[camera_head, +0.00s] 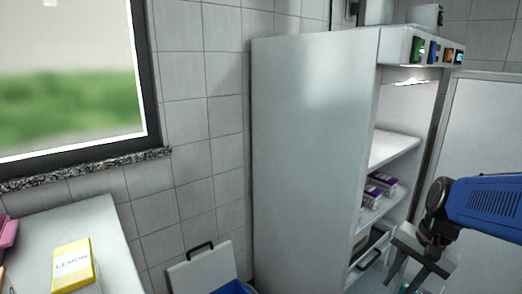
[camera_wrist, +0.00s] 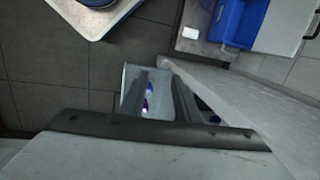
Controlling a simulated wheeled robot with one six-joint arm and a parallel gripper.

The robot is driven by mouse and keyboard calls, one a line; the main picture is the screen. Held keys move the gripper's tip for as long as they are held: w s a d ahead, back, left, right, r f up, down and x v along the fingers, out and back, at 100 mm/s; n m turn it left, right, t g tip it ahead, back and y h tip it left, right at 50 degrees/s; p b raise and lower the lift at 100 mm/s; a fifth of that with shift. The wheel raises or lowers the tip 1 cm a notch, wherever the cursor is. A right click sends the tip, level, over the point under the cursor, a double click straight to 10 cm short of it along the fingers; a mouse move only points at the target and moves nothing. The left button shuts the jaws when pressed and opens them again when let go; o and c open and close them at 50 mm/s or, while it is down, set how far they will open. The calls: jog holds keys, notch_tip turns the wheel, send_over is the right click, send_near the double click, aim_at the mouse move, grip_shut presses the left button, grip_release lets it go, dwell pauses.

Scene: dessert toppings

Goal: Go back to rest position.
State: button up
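My gripper (camera_head: 408,262) is at the right of the head view, at the end of my blue arm, in front of the open side of a tall white cabinet (camera_head: 305,150). In the wrist view, my gripper's two dark fingers (camera_wrist: 160,95) stand apart with a gap between them. No held object can be made out in the gap. A pale surface with small purple and blue spots shows beyond it.
Purple-and-white boxes (camera_head: 381,183) lie on a cabinet shelf. A pale panel (camera_wrist: 250,105) runs close by at the right.

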jog(key=s+a+r+n+t+h, duration=0.2)
jog(key=s+a+r+n+t, duration=0.1)
jog(key=s+n, duration=0.5)
jog(key=shift+a+r+n+t, duration=0.45)
jog(key=shift+a+n, duration=0.35)
jog(key=shift+a, duration=0.4)
